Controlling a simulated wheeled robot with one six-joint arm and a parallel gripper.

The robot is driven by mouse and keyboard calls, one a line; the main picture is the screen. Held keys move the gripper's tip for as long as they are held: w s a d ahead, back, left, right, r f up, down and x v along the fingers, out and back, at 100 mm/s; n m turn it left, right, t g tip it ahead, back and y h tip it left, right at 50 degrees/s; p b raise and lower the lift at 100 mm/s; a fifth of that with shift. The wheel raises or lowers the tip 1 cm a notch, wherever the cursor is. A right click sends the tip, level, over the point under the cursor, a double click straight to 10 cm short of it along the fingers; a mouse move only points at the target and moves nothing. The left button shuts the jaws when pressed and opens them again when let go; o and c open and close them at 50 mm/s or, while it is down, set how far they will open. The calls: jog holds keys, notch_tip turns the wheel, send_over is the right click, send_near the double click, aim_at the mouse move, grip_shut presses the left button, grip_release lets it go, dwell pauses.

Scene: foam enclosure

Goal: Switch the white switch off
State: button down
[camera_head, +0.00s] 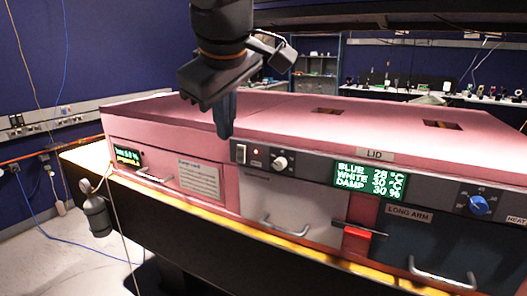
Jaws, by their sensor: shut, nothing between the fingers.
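The white switch (241,153) is a small upright rocker at the left end of the dark control strip on the pink enclosure's front. A small red light (256,152) shows just right of it. My gripper (226,132) hangs from above, pointing down, just to the left of and slightly above the switch. Its fingers are shut with nothing between them. The fingertips are close to the strip's left end; I cannot tell whether they touch the panel. The switch is not hidden, but its rocker position is too small to make out.
Right of the switch are a white knob (280,163), a green display (370,182) and a blue knob (479,204). Drawer handles (284,229) stick out below. A red block (357,239) sits between the drawers. A grey cylinder (97,214) hangs at the left.

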aim_at(237, 151)
dwell(0.3)
jog(key=shift+w+f+p, duration=1.55)
jog(key=shift+w+f, duration=2.8)
jog(key=shift+w, duration=0.25)
